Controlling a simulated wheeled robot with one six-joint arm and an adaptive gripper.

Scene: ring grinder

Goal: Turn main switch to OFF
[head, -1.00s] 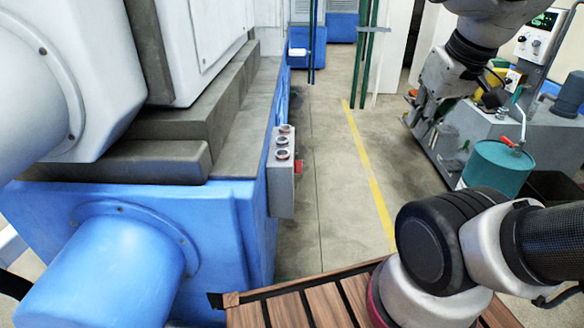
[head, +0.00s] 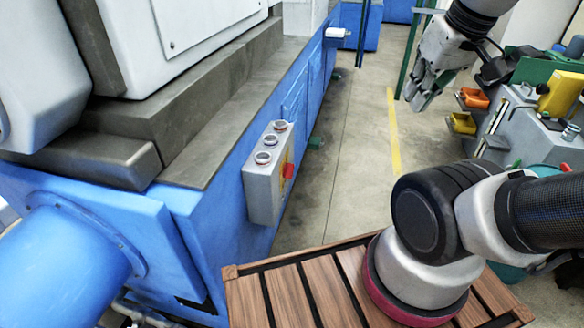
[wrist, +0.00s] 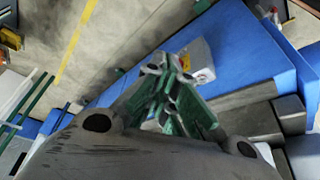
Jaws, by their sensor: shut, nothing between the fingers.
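A red switch knob (head: 288,170) on a yellow plate sits on the side of a grey control box (head: 262,192). The box is fixed to the side of the blue machine and has several round buttons on its sloped top. The knob is seen from the side, and its setting cannot be told. My gripper (head: 413,98) is in the upper right of the head view, over the floor and well apart from the box. In the wrist view its green fingers (wrist: 172,85) are shut with nothing between them. The control box (wrist: 200,58) shows beyond them, partly hidden.
The blue machine (head: 315,75) with its grey bed fills the left. A bench with orange bins (head: 474,98) and a yellow container (head: 560,94) stands at right. The floor aisle (head: 350,140) with a yellow line is clear between them.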

